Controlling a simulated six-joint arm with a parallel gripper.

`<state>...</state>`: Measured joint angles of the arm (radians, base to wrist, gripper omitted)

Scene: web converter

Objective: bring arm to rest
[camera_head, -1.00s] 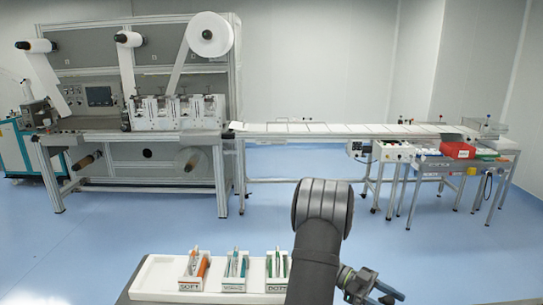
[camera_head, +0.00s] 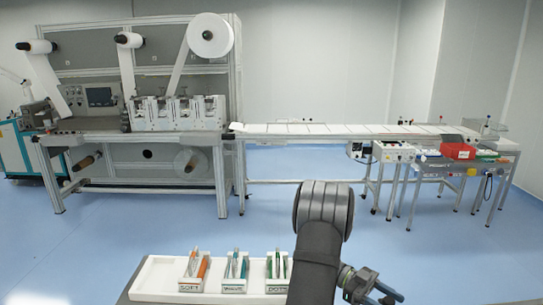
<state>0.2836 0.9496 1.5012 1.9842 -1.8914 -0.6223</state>
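My dark arm (camera_head: 318,245) rises from the bottom edge, bent at a thick ribbed joint right of the picture's middle. A small part of my arm's end (camera_head: 368,285) shows low at the right of the arm, partly cut off by the bottom edge. I cannot make out its fingertips or whether it holds anything. The arm stands to the right of the white tray (camera_head: 150,278) and covers its right end.
The tray holds small labelled boxes: SOFT (camera_head: 192,286), a middle one (camera_head: 234,286) and DOTS (camera_head: 277,286), each with slim tools. Beyond open blue floor stand a converting machine (camera_head: 140,115), a conveyor (camera_head: 330,129) and a side table with a red bin (camera_head: 458,151).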

